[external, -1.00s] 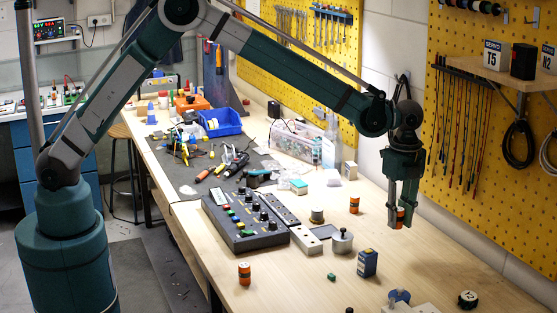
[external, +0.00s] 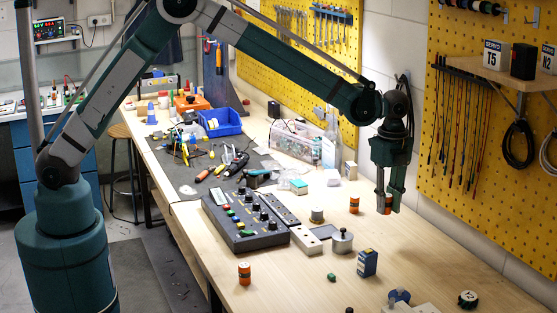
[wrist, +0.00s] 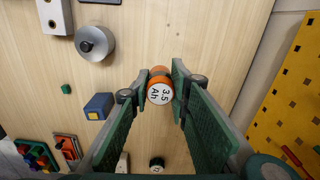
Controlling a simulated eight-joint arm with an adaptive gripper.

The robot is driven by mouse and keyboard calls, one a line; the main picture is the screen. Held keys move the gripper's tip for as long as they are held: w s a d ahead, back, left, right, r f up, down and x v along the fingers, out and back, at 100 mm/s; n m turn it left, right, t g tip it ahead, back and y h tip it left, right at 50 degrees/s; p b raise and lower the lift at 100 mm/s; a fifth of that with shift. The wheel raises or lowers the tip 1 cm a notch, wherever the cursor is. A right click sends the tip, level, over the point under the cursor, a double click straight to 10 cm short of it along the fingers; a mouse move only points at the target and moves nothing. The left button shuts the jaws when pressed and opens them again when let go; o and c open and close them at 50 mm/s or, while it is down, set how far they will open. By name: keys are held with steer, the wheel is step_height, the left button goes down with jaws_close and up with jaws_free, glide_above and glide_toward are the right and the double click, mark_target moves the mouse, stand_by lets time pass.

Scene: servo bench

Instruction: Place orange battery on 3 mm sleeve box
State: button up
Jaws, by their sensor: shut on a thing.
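My gripper (external: 388,208) is shut on an orange battery (external: 387,203) with dark bands, above the right part of the bench. In the wrist view the battery's pale end (wrist: 159,93) reads "3.5 Ah" and sits between the two green fingers. A small blue box with a pale label (external: 367,263) stands on the bench in front of the gripper. It also shows in the wrist view (wrist: 98,106), left of the fingers. Its label is too small to read, so I cannot tell if it is the 3 mm sleeve box.
Two similar orange batteries stand on the bench, one behind left (external: 354,204) and one near the front edge (external: 244,273). A grey knobbed weight (external: 342,241), a green piece (external: 331,277) and a control panel (external: 245,220) are left. A yellow pegboard (external: 490,150) bounds the right.

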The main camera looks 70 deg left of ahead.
steer(key=s+a+r+p, duration=0.1)
steer(key=a+r, duration=0.1)
steer(key=a, duration=2.3)
steer(key=r+n+p, duration=0.1)
steer(key=p, duration=0.1)
glide_above(299, 183)
steer(key=shift+r, duration=0.15)
steer(key=shift+w+f, duration=0.1)
steer(key=shift+f, duration=3.05)
steer(key=shift+f, duration=0.1)
steer(key=shift+f, duration=1.75)
steer(key=shift+f, duration=0.1)
steer(key=o, duration=0.6)
steer(key=shift+f, duration=0.1)
steer(key=o, duration=0.4)
